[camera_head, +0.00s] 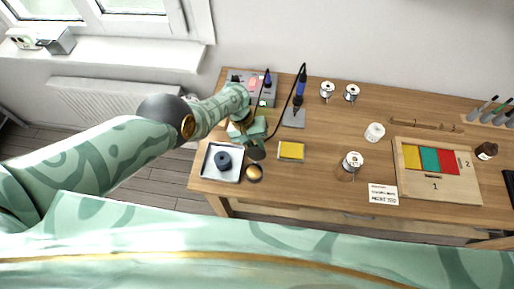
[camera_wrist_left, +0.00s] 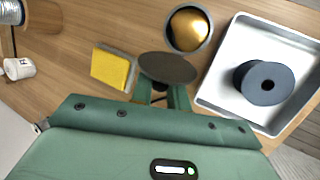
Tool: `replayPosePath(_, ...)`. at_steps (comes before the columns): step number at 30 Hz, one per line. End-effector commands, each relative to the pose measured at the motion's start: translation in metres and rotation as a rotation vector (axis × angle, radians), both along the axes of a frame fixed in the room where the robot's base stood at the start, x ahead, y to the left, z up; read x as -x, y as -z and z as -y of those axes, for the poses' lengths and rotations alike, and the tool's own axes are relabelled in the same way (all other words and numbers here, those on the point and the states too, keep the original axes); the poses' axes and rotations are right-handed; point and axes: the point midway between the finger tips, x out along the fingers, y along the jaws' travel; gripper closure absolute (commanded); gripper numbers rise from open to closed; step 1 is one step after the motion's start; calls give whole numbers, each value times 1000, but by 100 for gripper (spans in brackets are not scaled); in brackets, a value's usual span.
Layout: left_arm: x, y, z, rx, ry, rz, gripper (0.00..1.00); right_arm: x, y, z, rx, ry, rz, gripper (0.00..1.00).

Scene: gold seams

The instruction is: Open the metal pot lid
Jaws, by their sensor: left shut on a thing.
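The metal pot (camera_head: 254,173) is a small round cup with a shiny gold inside, near the front left of the table. It also shows in the left wrist view (camera_wrist_left: 188,28), uncovered. The pot lid (camera_wrist_left: 168,68) is a dark, flat, round disc. My left gripper (camera_wrist_left: 160,97) is shut on it; the disc hides the fingertips and the grip itself. In the head view the lid (camera_head: 257,153) is just behind the pot, below my left gripper (camera_head: 250,139). Lid and pot look apart in the wrist view. My right gripper is not in view.
A white tray (camera_head: 209,174) with a dark spool (camera_head: 223,161) stands left of the pot. A yellow sponge (camera_head: 291,151) in a holder is to the right. A soldering iron stand (camera_head: 293,118) and a grey station (camera_head: 239,77) are behind.

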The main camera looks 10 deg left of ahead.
Motion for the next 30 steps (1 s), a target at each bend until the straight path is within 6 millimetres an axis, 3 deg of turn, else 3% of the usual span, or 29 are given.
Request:
replayPosePath(9, 2, 0, 0, 0, 4, -3, 100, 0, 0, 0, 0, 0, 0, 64)
replayPosePath(10, 1, 0, 0, 0, 4, -3, 75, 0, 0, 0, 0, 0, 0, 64)
replayPosePath(12, 1, 0, 0, 0, 4, -3, 64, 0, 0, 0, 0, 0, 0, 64)
replayPosePath(22, -1, -6, -2, 0, 2, 1, 64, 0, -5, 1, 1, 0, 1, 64)
replayPosePath(26, -6, -28, -9, 0, 1, 2, 64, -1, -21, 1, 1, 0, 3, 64)
replayPosePath(30, -15, -64, -24, -1, 0, 1, 64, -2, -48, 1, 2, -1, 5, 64)
